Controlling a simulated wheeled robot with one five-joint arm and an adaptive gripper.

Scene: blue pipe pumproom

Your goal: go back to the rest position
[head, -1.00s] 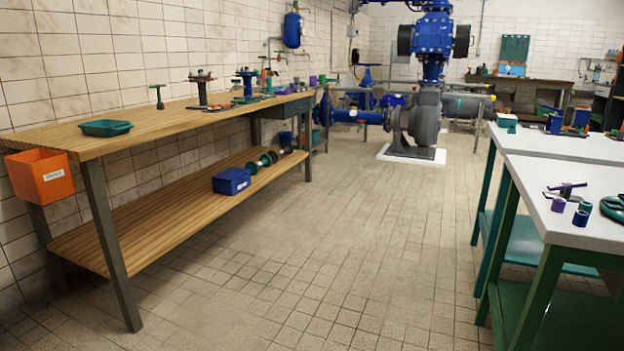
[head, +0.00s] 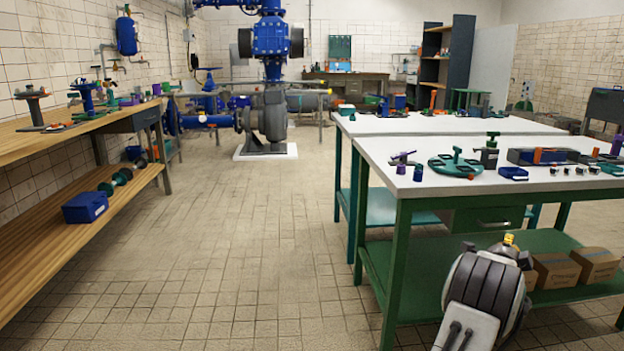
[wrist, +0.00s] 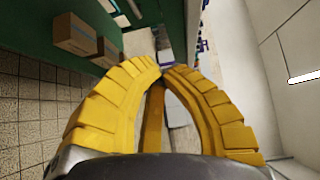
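In the head view part of my arm stands at the lower right, in front of the green workbench (head: 394,275). A small yellow bit (head: 508,239) shows at its top; the fingers cannot be made out there.
A wooden bench (head: 50,135) stands left. The tiled floor (head: 240,240) between is clear.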

